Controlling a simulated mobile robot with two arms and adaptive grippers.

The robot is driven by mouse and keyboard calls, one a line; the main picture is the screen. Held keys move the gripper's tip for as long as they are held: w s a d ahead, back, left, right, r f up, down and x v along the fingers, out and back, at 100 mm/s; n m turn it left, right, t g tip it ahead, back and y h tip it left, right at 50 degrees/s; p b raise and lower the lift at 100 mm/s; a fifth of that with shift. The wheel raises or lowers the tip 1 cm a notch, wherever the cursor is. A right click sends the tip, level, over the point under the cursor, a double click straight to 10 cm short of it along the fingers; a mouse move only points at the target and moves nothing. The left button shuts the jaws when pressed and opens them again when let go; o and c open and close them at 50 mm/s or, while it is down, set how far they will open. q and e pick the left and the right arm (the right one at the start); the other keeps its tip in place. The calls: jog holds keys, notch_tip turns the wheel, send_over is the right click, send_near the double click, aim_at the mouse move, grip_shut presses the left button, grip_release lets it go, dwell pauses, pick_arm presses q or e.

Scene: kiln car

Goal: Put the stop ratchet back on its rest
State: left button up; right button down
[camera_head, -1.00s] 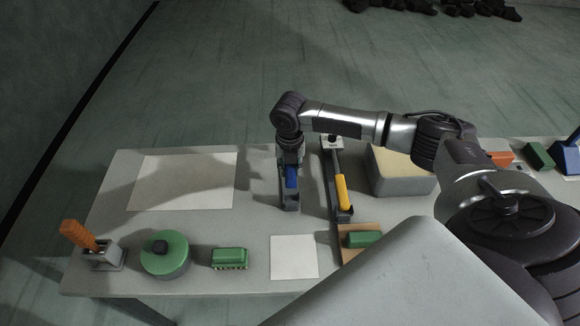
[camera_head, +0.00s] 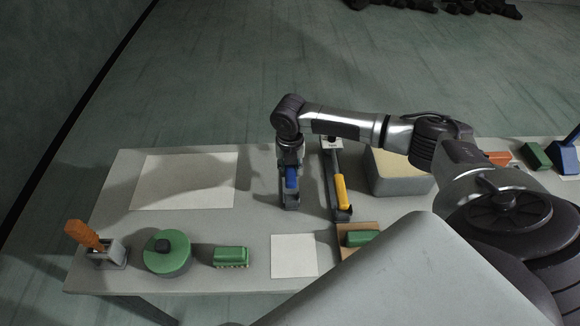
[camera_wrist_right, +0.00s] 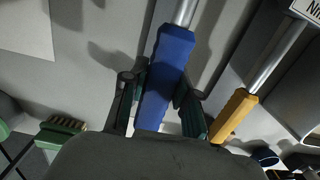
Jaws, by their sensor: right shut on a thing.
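A ratchet-like tool with a blue handle (camera_head: 291,178) and a metal shaft is in my right gripper (camera_head: 289,160). In the right wrist view the fingers (camera_wrist_right: 160,95) are closed on both sides of the blue handle (camera_wrist_right: 165,75), and the shaft runs away to the top. My left gripper is out of view.
A pale box (camera_head: 398,183) stands right of the yellow tool. Along the near edge are an orange-handled tool in a holder (camera_head: 108,257), a green round container (camera_head: 168,258) and a green brush (camera_head: 231,257). Two white sheets (camera_head: 185,181) (camera_head: 294,255) lie flat and bare.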

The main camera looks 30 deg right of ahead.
jog(key=shift+p, duration=0.75)
dwell(0.9)
jog(key=shift+f, duration=0.1)
jog(key=shift+f+b, duration=1)
jog(key=shift+f, duration=0.9)
jog(key=c, duration=0.8)
grip_release()
jog(key=shift+r, duration=0.15)
jog(key=shift+r+p, duration=3.4)
jog(key=shift+p, duration=0.15)
